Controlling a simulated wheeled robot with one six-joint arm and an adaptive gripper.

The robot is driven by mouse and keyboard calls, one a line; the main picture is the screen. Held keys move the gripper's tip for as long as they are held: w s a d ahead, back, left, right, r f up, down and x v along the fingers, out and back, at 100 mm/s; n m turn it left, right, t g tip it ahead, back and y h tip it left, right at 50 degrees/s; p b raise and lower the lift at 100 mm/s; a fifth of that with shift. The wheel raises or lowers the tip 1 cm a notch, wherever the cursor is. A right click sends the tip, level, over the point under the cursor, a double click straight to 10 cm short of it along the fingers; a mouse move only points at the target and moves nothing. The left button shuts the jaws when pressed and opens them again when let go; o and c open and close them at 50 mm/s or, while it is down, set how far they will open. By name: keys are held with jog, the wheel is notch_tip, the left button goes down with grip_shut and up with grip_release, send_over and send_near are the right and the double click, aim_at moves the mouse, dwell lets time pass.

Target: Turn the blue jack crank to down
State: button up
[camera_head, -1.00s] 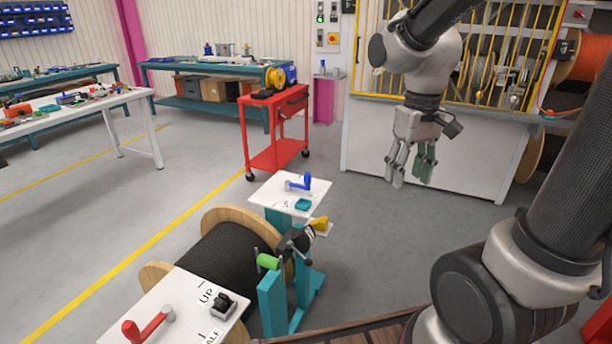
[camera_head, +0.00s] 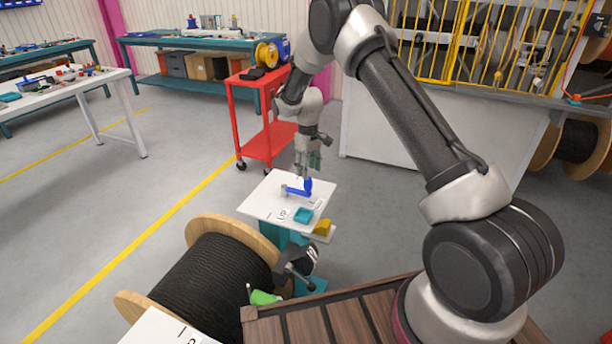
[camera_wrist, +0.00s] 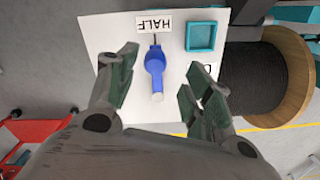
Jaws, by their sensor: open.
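The blue jack crank (camera_head: 299,188) sits on a white panel (camera_head: 262,204) on top of a teal stand. In the wrist view the blue crank (camera_wrist: 155,68) lies between my fingertips, with its end toward the HALF label (camera_wrist: 167,23). A second label beside the teal tray is partly hidden by my finger. My gripper (camera_head: 308,168) is above the far edge of the panel, pointing down. In the wrist view my gripper (camera_wrist: 157,85) is open and empty, with its fingers on either side of the crank.
A small teal tray (camera_wrist: 206,37) sits on the panel beside the crank. A red cart (camera_head: 252,125) is close behind my gripper. Grey floor is free to the left.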

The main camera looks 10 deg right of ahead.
aim_at(308, 183)
jog(key=shift+w+a+n, duration=0.1)
jog(key=shift+w+n, duration=0.2)
jog(key=shift+w, duration=0.3)
jog(key=shift+s+f, duration=0.1)
jog(key=shift+f, duration=0.05)
notch_tip(308, 183, down, 8)
jog(key=shift+r, duration=0.25)
grip_shut()
